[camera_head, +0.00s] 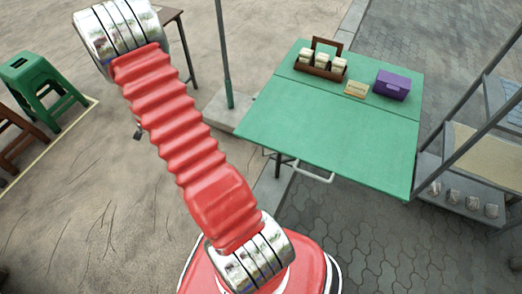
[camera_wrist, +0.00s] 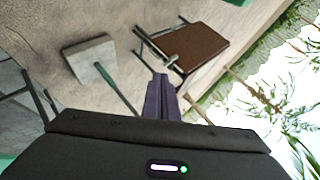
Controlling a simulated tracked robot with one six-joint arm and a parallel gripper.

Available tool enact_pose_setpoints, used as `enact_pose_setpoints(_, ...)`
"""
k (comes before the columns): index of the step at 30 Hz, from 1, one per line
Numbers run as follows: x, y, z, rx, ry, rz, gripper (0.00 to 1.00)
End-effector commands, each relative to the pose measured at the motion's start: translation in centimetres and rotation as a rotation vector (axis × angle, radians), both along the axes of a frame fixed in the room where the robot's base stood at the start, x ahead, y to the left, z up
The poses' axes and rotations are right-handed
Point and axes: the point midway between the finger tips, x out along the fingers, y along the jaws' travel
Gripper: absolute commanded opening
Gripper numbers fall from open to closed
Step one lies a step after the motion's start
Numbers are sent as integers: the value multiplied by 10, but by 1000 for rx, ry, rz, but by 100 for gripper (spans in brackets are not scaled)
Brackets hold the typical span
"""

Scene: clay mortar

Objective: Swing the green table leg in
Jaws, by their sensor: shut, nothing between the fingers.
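The green table (camera_head: 325,135) stands at centre right in the head view, its top flat. Under its near left edge, a dark leg (camera_head: 278,166) and a pale metal bar (camera_head: 314,173) show; the other legs are mostly hidden by the top. In the wrist view, my gripper (camera_wrist: 162,82) has its dark fingers together and empty, pointing toward the brown table. Dark legs (camera_wrist: 36,95) show at the left edge there; I cannot tell whether they belong to the green table.
A wooden caddy (camera_head: 320,65), a small yellowish item (camera_head: 356,89) and a purple box (camera_head: 392,85) sit on the table's far half.

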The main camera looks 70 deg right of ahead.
Motion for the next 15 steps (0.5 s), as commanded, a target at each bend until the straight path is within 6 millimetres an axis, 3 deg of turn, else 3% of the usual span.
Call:
enact_pose_setpoints(1,-8,-13,-17,4,-11,-39,0)
enact_pose_setpoints(6,-32,-48,-61,2,-72,-165,0)
enact_pose_setpoints(15,-95,-98,-138,-21,-175,-375,0)
